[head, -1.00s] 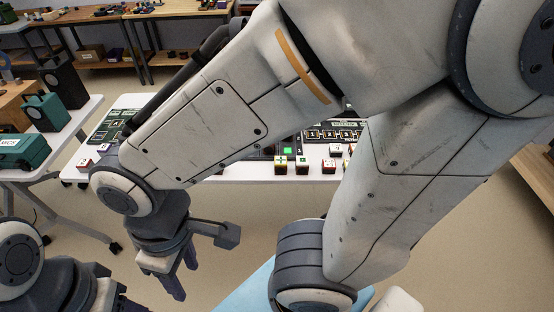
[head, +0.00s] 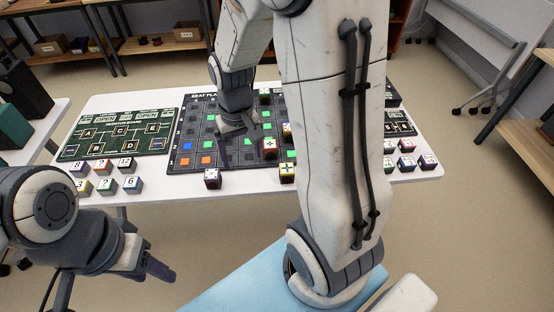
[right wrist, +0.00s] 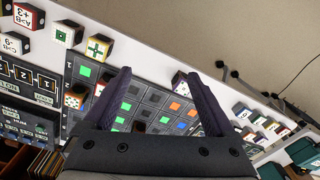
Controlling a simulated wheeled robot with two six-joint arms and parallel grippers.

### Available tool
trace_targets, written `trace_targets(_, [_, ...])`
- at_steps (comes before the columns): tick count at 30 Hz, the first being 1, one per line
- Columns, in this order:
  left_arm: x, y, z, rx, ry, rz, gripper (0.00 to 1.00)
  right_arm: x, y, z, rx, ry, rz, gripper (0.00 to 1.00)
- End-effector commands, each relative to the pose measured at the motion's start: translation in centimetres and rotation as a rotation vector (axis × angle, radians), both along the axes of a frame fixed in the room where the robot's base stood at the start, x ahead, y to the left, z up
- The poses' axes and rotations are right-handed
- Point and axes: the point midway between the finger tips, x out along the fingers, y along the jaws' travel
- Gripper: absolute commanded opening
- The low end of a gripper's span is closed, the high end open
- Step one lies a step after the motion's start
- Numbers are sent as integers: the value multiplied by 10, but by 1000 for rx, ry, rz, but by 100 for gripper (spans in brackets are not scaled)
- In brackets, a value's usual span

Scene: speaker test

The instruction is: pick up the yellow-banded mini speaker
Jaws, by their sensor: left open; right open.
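A small cube speaker with yellow on it and a cross on top (head: 287,172) is near the table's front edge, partly beside my arm. A cube with a green cross and yellow edging (right wrist: 98,48), apparently the same one, is in the right wrist view, left of the fingers. My right gripper (head: 240,142) is open and empty above the dark grid board, left of that cube; its fingers also show in the right wrist view (right wrist: 156,75). A purple-sided cube (head: 212,178) is near its fingertips in the picture. My left gripper (head: 152,262) is open in front of the table.
The dark grid board (head: 176,140) carries several cubes, including a red-and-yellow one (head: 270,148). A green board (head: 118,133) lies left, with several numbered cubes (head: 104,185) before it. More cubes (head: 406,162) stand right. My right arm hides part of the table.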

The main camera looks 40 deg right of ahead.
Motion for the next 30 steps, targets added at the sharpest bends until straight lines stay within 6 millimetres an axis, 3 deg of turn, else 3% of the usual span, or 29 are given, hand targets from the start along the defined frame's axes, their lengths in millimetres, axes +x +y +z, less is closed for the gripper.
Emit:
trace_targets(1, [0,0,-2,0,0,0,50,5,-33,-15,-2,12,-96,90])
trace_targets(3, [0,0,-3,0,0,0,50,8,-67,-29,-5,17,-191,90])
trace_targets(6, [0,0,-5,0,0,0,50,6,-106,-44,-9,21,-293,90])
trace_targets(9, [0,0,-5,0,0,0,50,2,-129,-54,-11,23,-354,90])
trace_targets(14, [0,0,-6,0,0,0,50,-1,-141,-73,-11,27,-385,90])
trace_targets(18, [0,0,-7,0,0,0,50,-2,-140,-95,-10,28,-385,90])
trace_targets(26, [0,0,-7,0,0,0,50,-3,-140,-117,-10,26,-384,90])
trace_targets(30, [0,0,-4,0,0,0,50,-6,-140,-137,-10,30,-384,90])
